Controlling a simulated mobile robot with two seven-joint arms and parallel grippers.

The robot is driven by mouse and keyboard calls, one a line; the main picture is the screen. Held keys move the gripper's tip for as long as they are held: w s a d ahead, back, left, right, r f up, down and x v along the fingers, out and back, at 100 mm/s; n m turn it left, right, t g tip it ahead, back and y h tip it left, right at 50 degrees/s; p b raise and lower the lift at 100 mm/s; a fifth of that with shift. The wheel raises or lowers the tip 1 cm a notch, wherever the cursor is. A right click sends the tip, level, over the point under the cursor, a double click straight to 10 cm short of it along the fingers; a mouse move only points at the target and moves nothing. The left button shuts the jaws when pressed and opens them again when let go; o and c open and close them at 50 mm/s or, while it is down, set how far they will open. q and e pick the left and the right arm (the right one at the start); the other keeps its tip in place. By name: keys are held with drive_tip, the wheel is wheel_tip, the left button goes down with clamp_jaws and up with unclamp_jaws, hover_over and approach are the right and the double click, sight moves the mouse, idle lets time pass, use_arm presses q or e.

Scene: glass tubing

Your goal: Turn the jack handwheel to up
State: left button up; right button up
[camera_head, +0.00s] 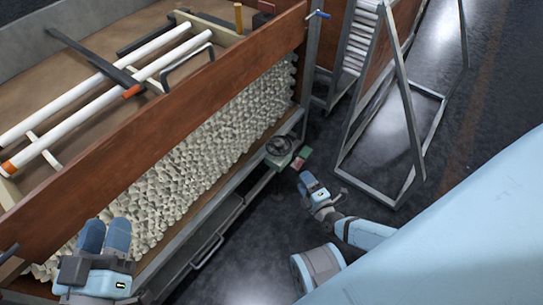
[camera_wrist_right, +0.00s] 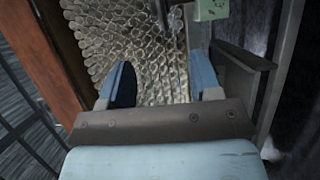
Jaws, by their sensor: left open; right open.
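The jack handwheel (camera_head: 279,146) is a dark round wheel on a small pale green housing (camera_head: 283,160) at the frame's right end, below the stacked tubes. My right gripper (camera_head: 307,179) is open and empty, to the right of and below the wheel in the head view, apart from it. In the right wrist view its fingers (camera_wrist_right: 161,75) stand apart, with part of the green housing (camera_wrist_right: 211,9) at the top edge; the wheel cannot be made out clearly there. My left gripper (camera_head: 104,236) is open at the lower left, in front of the wooden side board, far from the wheel.
A wall of stacked glass tubes (camera_head: 210,150) fills the rack under a long wooden board (camera_head: 165,115). White tubes (camera_head: 90,92) lie on top. A small reddish block (camera_head: 304,153) is beside the housing. A metal A-frame stand (camera_head: 413,130) is at the right; dark floor lies between.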

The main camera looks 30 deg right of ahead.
sight(286, 155)
drive_tip(key=w+b, duration=0.2)
drive_tip(key=w, duration=0.2)
drive_tip(key=w+b, duration=0.2)
drive_tip(key=w, duration=0.3)
drive_tip(key=w+b, duration=0.1)
drive_tip(key=w, duration=0.3)
drive_tip(key=shift+w+d+b, duration=0.35)
drive_tip(key=shift+w+b, duration=0.05)
use_arm(q)
drive_tip(key=f, duration=0.1)
drive_tip(key=w+f+m, duration=0.1)
drive_tip(key=f, duration=0.1)
drive_tip(key=f+m+g, duration=0.1)
drive_tip(key=shift+w+a+f, duration=0.15)
drive_tip(key=shift+a+f, duration=0.1)
drive_tip(key=shift+f, duration=0.05)
use_arm(e)
drive_tip(key=c, duration=0.9)
drive_tip(key=shift+c, duration=0.2)
